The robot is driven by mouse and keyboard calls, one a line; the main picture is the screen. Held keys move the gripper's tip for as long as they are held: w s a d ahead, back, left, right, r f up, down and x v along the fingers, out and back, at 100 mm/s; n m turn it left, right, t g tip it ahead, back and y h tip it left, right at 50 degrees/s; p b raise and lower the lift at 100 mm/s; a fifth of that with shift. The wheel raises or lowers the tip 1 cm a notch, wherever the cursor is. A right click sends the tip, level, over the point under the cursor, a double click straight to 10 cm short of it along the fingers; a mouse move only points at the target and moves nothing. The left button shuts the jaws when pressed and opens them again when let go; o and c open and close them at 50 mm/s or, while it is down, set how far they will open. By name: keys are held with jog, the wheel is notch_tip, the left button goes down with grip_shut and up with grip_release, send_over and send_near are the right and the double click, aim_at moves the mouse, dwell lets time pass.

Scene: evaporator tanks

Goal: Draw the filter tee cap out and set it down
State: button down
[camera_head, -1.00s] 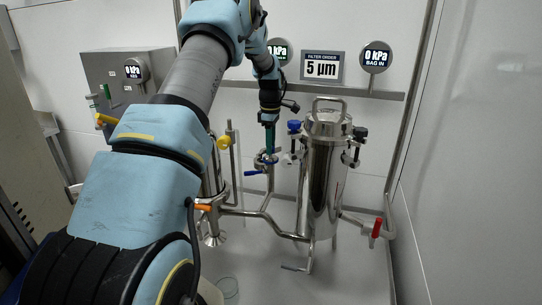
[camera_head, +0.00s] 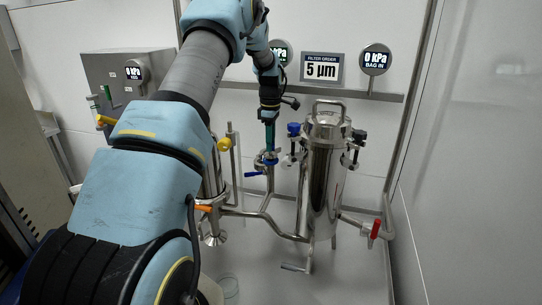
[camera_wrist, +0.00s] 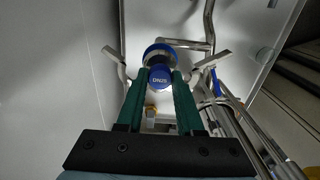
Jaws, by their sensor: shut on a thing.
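My gripper (camera_wrist: 160,80), with two long green fingers, is shut on a blue cap (camera_wrist: 160,77) marked DN25 in the wrist view. Just beyond the cap is a steel ring with blue around it (camera_wrist: 158,49). I cannot tell whether the cap is still seated or drawn clear. In the head view my gripper (camera_head: 269,150) points straight down at a steel tee (camera_head: 266,160), left of the filter housing. The cap is too small to make out there. A blue lever (camera_head: 254,174) sits just below the tee.
The polished filter housing (camera_head: 322,185) with a top handle stands close to the right of my gripper. Steel pipes (camera_head: 262,213) run low to its left. A red-handled valve (camera_head: 375,229) sits at lower right. The floor at front right (camera_head: 345,275) is clear.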

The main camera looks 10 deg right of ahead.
jog(key=shift+r+p, duration=1.95)
jog(key=shift+r, duration=0.85)
jog(key=shift+f, duration=0.1)
